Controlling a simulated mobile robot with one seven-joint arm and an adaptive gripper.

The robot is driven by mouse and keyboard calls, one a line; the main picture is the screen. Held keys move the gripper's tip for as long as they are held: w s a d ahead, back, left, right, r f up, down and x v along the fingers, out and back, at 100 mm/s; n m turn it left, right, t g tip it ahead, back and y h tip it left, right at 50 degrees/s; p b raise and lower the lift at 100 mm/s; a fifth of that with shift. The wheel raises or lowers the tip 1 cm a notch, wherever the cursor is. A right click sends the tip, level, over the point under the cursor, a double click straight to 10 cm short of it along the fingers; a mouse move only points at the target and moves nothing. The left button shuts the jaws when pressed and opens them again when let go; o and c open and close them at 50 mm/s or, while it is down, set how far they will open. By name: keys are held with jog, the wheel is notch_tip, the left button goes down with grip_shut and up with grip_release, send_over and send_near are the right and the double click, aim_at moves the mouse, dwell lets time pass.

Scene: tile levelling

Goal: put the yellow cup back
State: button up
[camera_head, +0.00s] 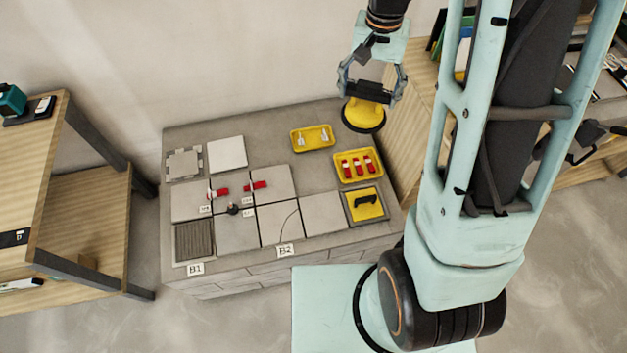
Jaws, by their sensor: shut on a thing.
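The yellow cup (364,114) is a round yellow disc with a black rim underneath. It hangs below my gripper (370,92), which is shut on its top. The cup is over the back right corner of the grey block (275,122); I cannot tell how far above the surface it is. A dark-framed square with a yellow pad and a black handle (366,203) lies at the block's front right. The gripper hides part of the cup's top.
A yellow tray with small pale pieces (312,138) and one with red pieces (357,166) are near the cup. Grey tiles (280,222) with red pieces cover the front and middle. Wooden shelving (408,120) stands close at right, a wooden table (40,150) at left.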

jog(key=w+f+m+b, duration=0.3)
jog(key=f+m+b, duration=0.9)
jog(key=f+b, duration=1.8)
jog(key=shift+w+a+f+b, duration=0.35)
jog(key=shift+w+a+f, duration=1.3)
jog(key=shift+f, duration=1.25)
jog(key=shift+w+a+f+b, duration=0.3)
jog(key=shift+w+a+f, duration=0.8)
jog(key=shift+a+f, duration=1.45)
jog(key=shift+w+a+f+b, duration=0.35)
jog(key=shift+w+a+f, duration=1.1)
jog(key=shift+f, duration=1.8)
jog(key=shift+s+a, duration=0.1)
jog(key=shift+f, duration=0.2)
jog(key=o, duration=1.2)
jog(key=shift+o, duration=0.2)
notch_tip(320, 180, up, 12)
jog(key=p, duration=0.3)
jog(key=shift+r+p, duration=0.2)
jog(key=shift+p, duration=0.1)
